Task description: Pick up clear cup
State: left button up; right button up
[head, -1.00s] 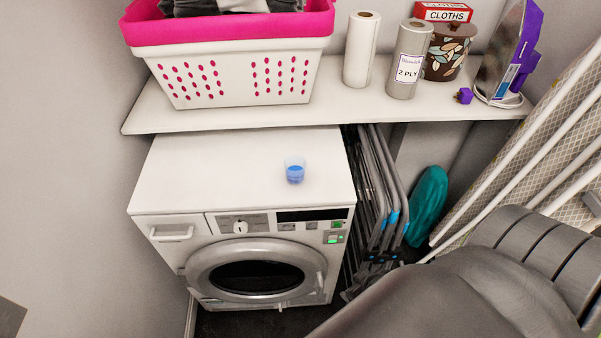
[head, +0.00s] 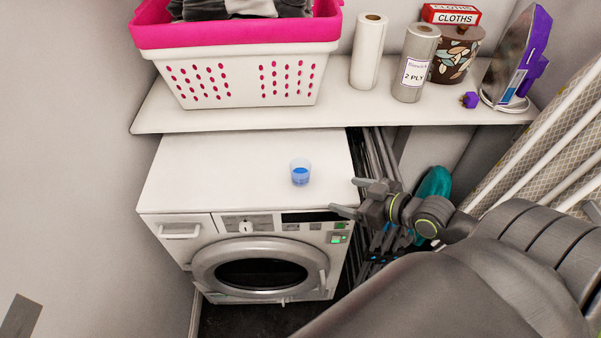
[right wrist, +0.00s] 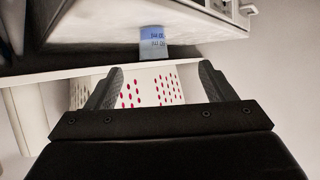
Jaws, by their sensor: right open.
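The clear cup (head: 300,173) with blue liquid inside stands upright on the white top of the dryer (head: 240,170), near its right side. My right gripper (head: 345,197) is at the dryer's front right corner, to the right of the cup and apart from it. Its jaws are open and empty. In the right wrist view the cup (right wrist: 153,42) shows beyond the two open fingers (right wrist: 154,86), with the picture turned over. My left gripper is not in view.
A shelf (head: 210,119) above and behind the dryer holds a pink and white basket (head: 240,65), paper rolls (head: 368,52), a patterned pot (head: 455,55) and an iron (head: 515,65). Folded racks (head: 375,150) stand right of the dryer. The dryer top around the cup is clear.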

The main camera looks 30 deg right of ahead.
aim_at(307, 177)
jog(key=x, duration=0.4)
jog(key=r+x, duration=0.1)
jog(key=x, duration=0.3)
jog(key=w+x, duration=0.1)
jog(key=x, duration=0.3)
jog(key=shift+d+r, duration=0.15)
jog(key=shift+d, duration=0.2)
jog(key=shift+t, duration=0.3)
jog(key=shift+d+p+x, duration=0.15)
jog(key=shift+p+x, duration=0.2)
jog(key=shift+x, duration=1)
jog(key=shift+d+p+x, duration=0.15)
jog(key=shift+p+x, duration=0.15)
jog(key=shift+x, duration=1)
jog(key=c, duration=1.1)
